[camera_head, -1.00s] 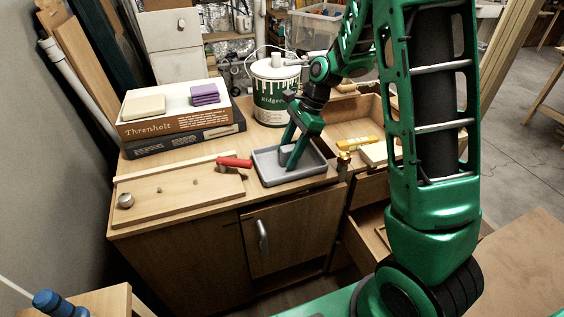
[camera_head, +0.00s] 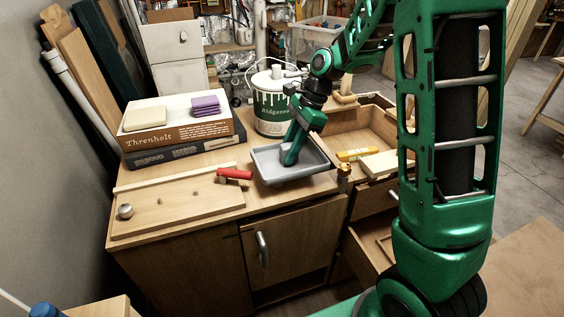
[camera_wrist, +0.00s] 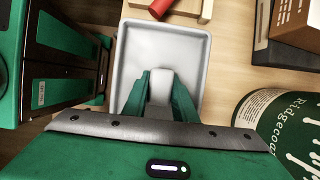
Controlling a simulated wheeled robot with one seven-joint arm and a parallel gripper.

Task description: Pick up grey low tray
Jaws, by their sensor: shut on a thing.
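The grey low tray (camera_head: 277,176) is at the front of the wooden cabinet top in the head view. It looks slightly tilted, with its front edge low. My gripper (camera_head: 287,160) reaches down into it from above and is shut on it, at a raised grey part in the middle. In the wrist view the tray (camera_wrist: 135,48) lies under my gripper (camera_wrist: 160,88), with the fingers on both sides of the pale grey block. How far the tray is off the wood I cannot tell.
A red-handled tool (camera_head: 234,174) lies close to the tray's left side, by a wooden board (camera_head: 175,208). A paint can (camera_head: 270,105) stands behind the tray. Stacked boxes (camera_head: 180,130) stand at the back left. An open wooden compartment (camera_head: 350,125) with a yellow item is at the right.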

